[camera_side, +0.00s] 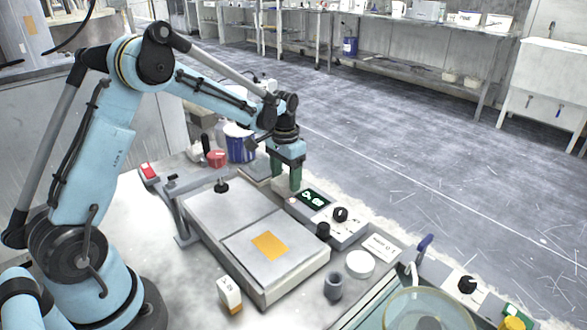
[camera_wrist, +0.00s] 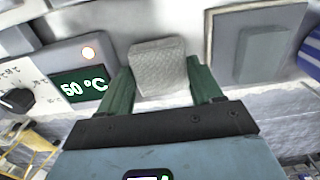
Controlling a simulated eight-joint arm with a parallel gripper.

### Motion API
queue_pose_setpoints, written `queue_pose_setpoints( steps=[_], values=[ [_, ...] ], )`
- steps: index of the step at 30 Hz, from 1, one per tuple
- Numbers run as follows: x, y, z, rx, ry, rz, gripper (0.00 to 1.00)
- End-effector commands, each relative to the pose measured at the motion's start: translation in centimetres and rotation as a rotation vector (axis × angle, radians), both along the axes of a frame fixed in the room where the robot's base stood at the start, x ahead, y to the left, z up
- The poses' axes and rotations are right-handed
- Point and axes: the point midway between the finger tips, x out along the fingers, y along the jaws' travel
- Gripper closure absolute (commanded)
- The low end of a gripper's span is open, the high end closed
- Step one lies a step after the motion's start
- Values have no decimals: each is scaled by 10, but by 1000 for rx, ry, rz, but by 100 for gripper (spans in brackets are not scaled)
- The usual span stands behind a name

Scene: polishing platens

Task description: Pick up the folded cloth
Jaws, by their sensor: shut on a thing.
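The folded cloth (camera_wrist: 158,62) is a small pale grey, textured square pad in the wrist view. It lies between the two green fingers of my gripper (camera_wrist: 160,82), which is shut on it. In the side view my gripper (camera_side: 287,178) points down at the back of the bench, just behind the display box. The cloth is mostly hidden there by the fingers. I cannot tell whether the cloth touches the bench or is clear of it.
The display box (camera_side: 330,215) stands close to my gripper. A flat metal platen (camera_side: 285,272) with an orange square (camera_side: 269,245) lies in front. A white disc (camera_side: 360,263) and grey cylinder (camera_side: 333,287) stand front right.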

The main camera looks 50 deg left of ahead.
Motion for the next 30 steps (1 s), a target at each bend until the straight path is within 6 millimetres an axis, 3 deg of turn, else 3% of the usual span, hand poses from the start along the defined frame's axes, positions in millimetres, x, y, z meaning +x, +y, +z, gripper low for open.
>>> queue_pose_setpoints(
  steps=[7, 18, 24, 30],
  values=[
    [0, 0, 37, 0, 0, 0, 64],
    [-25, -79, 83, 0, 0, -5, 64],
    [-33, -103, 98, 0, 0, -2, 64],
    [-36, -111, 104, 0, 0, 0, 64]
  ],
)
